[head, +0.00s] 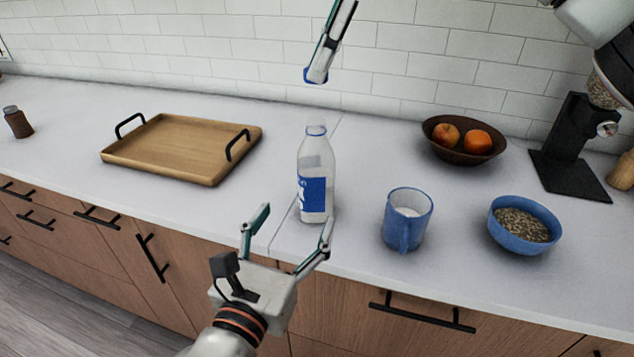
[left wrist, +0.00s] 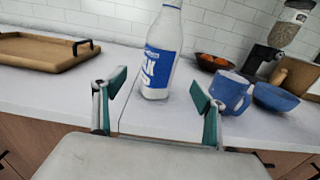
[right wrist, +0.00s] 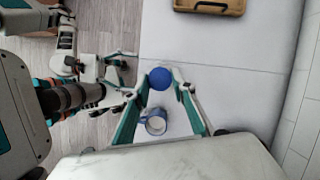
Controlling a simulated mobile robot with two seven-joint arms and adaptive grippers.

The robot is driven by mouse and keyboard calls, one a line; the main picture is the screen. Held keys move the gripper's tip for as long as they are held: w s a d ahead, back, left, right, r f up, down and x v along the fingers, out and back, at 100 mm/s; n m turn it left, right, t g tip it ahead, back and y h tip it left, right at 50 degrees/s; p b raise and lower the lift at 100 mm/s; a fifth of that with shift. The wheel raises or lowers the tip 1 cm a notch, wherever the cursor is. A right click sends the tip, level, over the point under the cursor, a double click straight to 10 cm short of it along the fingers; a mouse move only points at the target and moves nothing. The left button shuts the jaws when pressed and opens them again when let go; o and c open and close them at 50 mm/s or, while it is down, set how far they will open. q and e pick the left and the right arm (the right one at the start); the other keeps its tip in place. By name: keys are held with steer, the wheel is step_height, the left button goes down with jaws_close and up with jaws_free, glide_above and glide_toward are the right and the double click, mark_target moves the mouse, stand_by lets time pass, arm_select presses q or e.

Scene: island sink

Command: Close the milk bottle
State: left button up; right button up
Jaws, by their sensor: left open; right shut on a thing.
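The milk bottle (head: 315,168) is clear with a blue label and stands upright on the counter, its mouth uncovered. It also stands beyond my left fingers in the left wrist view (left wrist: 161,56). My right gripper (head: 318,76) is above the bottle, shut on the round blue cap (head: 308,75). The cap fills the gap between the right fingertips in the right wrist view (right wrist: 160,78) and is apart from the bottle, which I cannot make out there. My left gripper (head: 292,228) is open and empty, low in front of the bottle and not touching it.
A blue mug (head: 407,222) and a blue bowl of grain (head: 522,228) stand right of the bottle. A brown fruit bowl (head: 462,155) and a coffee grinder (head: 575,150) are behind. A wooden tray (head: 180,147) lies left. The tiled wall closes the back.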

arm_select(q)
steer(key=shift+w+f, duration=0.1)
steer(key=shift+w, duration=0.2)
arm_select(e)
steer(key=shift+w+f, duration=0.1)
arm_select(q)
steer(key=x, duration=1.1)
steer(key=shift+w+d, duration=0.15)
steer(key=shift+w, duration=0.1)
steer(key=c, duration=1.7)
arm_select(e)
glide_above(316, 120)
steer(key=d, duration=0.1)
steer(key=shift+f, duration=2.45)
steer(key=shift+f, duration=0.9)
steer(key=shift+f, duration=0.55)
